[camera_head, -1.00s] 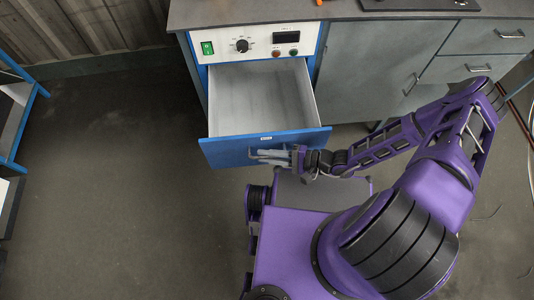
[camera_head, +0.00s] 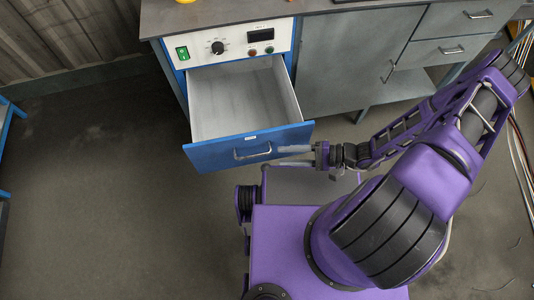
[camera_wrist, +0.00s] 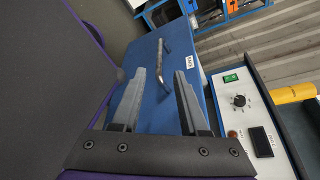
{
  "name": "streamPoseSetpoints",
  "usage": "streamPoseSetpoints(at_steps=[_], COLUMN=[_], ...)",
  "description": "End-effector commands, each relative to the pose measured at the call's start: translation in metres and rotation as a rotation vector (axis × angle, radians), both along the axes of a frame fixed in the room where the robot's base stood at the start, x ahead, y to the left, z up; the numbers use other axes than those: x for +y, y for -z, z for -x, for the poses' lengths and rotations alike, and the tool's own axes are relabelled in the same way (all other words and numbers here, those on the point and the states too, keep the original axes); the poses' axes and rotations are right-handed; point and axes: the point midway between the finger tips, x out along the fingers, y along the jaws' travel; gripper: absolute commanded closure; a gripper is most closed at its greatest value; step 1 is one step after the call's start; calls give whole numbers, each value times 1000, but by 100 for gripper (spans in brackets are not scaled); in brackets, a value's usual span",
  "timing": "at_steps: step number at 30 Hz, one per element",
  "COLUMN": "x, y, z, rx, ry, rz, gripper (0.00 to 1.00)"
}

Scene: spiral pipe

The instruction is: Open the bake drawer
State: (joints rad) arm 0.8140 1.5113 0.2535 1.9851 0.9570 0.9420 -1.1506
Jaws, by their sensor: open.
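The bake drawer stands pulled far out of its cabinet, its grey interior (camera_head: 238,100) bare and empty. Its blue front (camera_head: 215,155) carries a metal bar handle (camera_head: 252,153). The blue front (camera_wrist: 190,55) and handle (camera_wrist: 162,62) also show in the wrist view. My gripper (camera_head: 274,157) is open and empty, just right of the handle in the head view. In the wrist view the handle appears beyond and between the two spread fingertips of my gripper (camera_wrist: 160,72). The fingers are not closed on it; whether they touch it is unclear.
The control panel (camera_head: 235,43) with a green switch and black knob is above the drawer. A grey cabinet door (camera_head: 350,60) and small drawers (camera_head: 470,18) stand to the right. Cables (camera_head: 520,150) lie on the floor at the far right. The floor (camera_head: 95,190) at left is clear.

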Motion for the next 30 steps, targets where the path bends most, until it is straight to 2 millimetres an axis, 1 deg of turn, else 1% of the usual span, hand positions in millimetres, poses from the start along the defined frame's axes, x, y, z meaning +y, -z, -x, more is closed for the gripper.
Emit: streamPoseSetpoints(at_steps=[1,3,6,10,15,30], x=[-13,-27,-44,-58,-65,-64], y=[-3,-5,-9,-12,-14,-14], z=[0,2,3,5,5,6], rx=[-2,-1,-1,-1,0,0], ry=[3,2,1,1,1,0], rz=[2,2,1,0,-1,-1], gripper=[56,56,56,56,56,56])
